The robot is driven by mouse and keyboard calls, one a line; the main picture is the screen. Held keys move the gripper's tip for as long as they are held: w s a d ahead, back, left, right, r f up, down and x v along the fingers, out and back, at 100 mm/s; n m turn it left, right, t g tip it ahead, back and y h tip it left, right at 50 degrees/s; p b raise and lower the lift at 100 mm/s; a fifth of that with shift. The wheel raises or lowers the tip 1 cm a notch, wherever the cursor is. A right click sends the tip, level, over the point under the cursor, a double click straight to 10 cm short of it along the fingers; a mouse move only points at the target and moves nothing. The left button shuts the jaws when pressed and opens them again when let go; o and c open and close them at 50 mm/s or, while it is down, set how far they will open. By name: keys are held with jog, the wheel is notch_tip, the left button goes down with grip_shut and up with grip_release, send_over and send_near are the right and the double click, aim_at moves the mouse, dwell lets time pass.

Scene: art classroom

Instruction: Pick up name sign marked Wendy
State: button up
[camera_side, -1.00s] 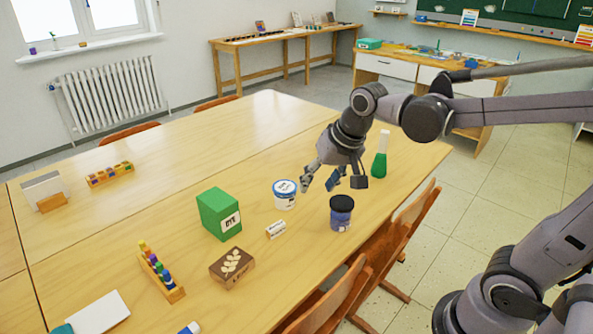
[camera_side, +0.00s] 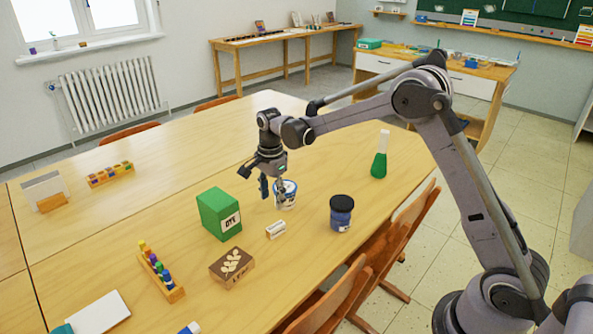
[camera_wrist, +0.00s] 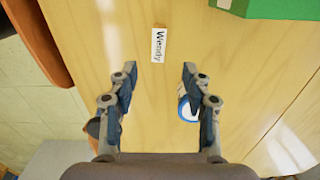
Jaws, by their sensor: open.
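The name sign marked Wendy (camera_wrist: 158,45) is a small white block on the wooden table, with its lettering readable in the wrist view. In the side view the sign (camera_side: 276,230) lies in front of the green box, its print too small to read there. My gripper (camera_side: 275,200) is open and empty above the table, behind the sign in the side view and near the white and blue tub. In the wrist view the sign lies beyond my open fingertips (camera_wrist: 157,72), roughly centred between them. Nothing hides the sign.
A green box marked DYE (camera_side: 217,214) stands left of the sign. A white and blue tub (camera_side: 287,194) is partly behind my fingers. A dark blue jar (camera_side: 341,213) stands to the right.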

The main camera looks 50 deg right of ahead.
jog(key=f, duration=0.2)
send_over(276, 226)
jog(key=shift+m, duration=0.4)
jog(key=f, duration=0.4)
jog(key=shift+w+a, duration=0.2)
jog(key=shift+w, duration=0.15)
jog(key=shift+s+d+f, duration=0.15)
jog(key=shift+f, duration=1.4)
jog(key=shift+s+d+f, duration=0.1)
jog(key=shift+f, duration=1.4)
grip_shut()
